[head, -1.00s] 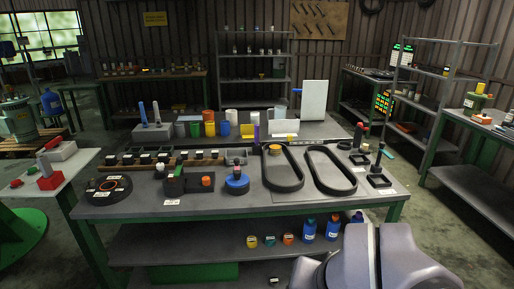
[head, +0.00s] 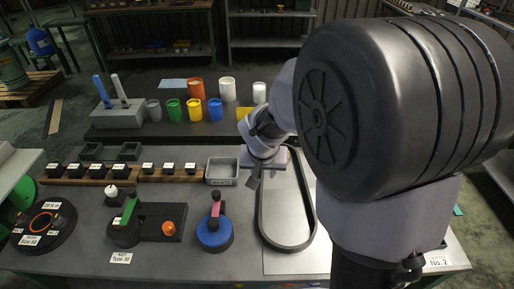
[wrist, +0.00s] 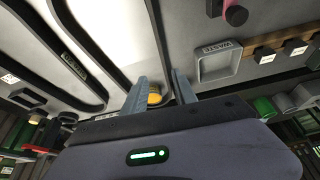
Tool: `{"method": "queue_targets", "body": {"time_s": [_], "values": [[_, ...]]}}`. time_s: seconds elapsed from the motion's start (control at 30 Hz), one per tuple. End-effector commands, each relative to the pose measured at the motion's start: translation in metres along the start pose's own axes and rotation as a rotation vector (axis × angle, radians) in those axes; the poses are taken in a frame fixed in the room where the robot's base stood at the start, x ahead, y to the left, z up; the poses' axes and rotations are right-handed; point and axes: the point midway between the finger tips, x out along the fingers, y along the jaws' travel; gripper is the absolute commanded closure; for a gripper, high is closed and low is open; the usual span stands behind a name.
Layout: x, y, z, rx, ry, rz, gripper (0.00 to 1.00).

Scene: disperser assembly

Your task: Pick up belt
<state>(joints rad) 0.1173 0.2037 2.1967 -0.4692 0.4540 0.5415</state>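A black oval belt-shaped loop (head: 263,222) lies flat on the grey table right of centre; my arm covers its right part in the head view. Dark curved bands (wrist: 157,45) of the oval loops also show in the wrist view. My gripper (head: 254,176) hangs above the table near the loop's far left end. In the wrist view its two fingers (wrist: 160,85) are apart. A yellow-orange round part (wrist: 155,96) shows between them, beyond the tips; I see no contact. The second oval loop is hidden behind my arm in the head view.
A grey tray (head: 221,172) stands left of my gripper. A black disc fixture with an orange ring (head: 42,221) is at far left. Coloured cups (head: 195,108) stand on the bench behind.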

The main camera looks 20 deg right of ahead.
Motion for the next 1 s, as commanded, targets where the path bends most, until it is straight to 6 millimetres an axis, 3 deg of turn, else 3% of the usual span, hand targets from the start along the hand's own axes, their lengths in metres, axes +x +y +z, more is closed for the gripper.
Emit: {"method": "queue_targets", "body": {"time_s": [0.03, 0.2, 0.47, 0.67, 0.9, 1.0], "values": [[0.024, 0.001, 0.004, -0.001, -0.005, 0.002, 0.66], [0.07, 0.0, 0.004, 0.0, -0.003, 0.001, 0.66], [0.097, -0.002, 0.002, 0.001, -0.001, 0.0, 0.66], [0.136, -0.006, 0.002, 0.001, -0.002, 0.001, 0.66], [0.138, -0.006, 0.0, 0.001, 0.0, 0.0, 0.68], [0.138, -0.006, 0.0, 0.001, 0.0, 0.0, 0.88]]}}
